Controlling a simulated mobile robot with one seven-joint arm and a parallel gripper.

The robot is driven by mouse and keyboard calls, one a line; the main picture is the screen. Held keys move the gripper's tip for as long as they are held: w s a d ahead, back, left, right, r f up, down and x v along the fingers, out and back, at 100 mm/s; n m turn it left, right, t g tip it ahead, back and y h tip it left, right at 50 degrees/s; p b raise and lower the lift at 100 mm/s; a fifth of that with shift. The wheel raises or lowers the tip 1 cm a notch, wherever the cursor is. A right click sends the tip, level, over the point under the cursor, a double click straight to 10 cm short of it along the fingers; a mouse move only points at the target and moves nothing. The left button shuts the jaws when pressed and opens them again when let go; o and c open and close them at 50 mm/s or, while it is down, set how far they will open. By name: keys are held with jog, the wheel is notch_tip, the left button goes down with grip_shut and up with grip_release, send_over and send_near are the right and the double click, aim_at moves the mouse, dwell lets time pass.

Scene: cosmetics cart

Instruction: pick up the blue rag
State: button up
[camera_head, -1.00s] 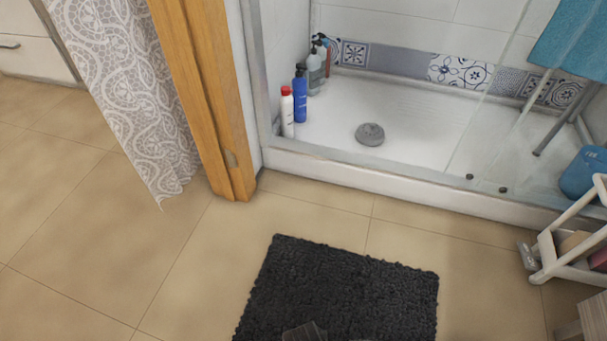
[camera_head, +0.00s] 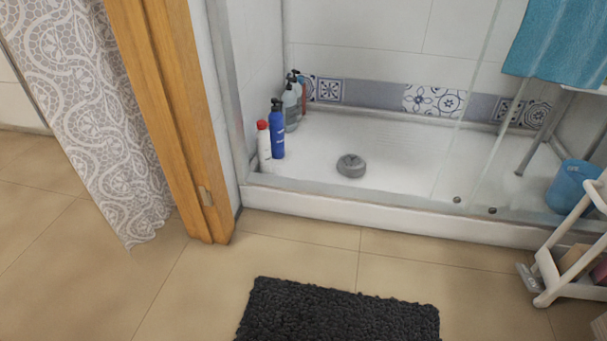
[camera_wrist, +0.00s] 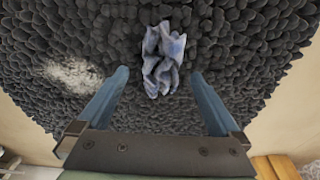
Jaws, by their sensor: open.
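The blue rag (camera_wrist: 163,62) shows in the wrist view as a small, crumpled, pale blue-grey cloth lying on the dark shaggy mat (camera_wrist: 225,50). My gripper (camera_wrist: 158,78) is open. Its two blue-grey fingers stand to the left and right of the rag, with the rag's lower part in the gap between the fingertips. The fingers do not touch it, and I cannot tell how far above the mat they are. The head view shows the far part of the mat (camera_head: 335,315) but neither the rag nor my gripper.
A pale patch (camera_wrist: 75,73) lies on the mat left of my gripper. A shower tray (camera_head: 360,212) with bottles stands behind the mat. A white cart (camera_head: 550,275) is at the right, and a wooden door frame (camera_head: 175,120) at the left. Tiled floor around the mat is clear.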

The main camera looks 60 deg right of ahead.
jog(key=f+b, duration=0.2)
jog(key=f, duration=0.1)
jog(key=shift+w+d+f+b, duration=0.1)
jog(key=shift+d+f+b, duration=0.15)
jog(key=shift+f+b, duration=0.15)
jog(key=shift+r, duration=0.1)
jog(key=c, duration=1.4)
jog(key=shift+o, duration=0.2)
jog(key=shift+r, duration=0.2)
notch_tip(320, 180, up, 16)
jog(key=p, duration=1.5)
jog(key=shift+f, duration=0.15)
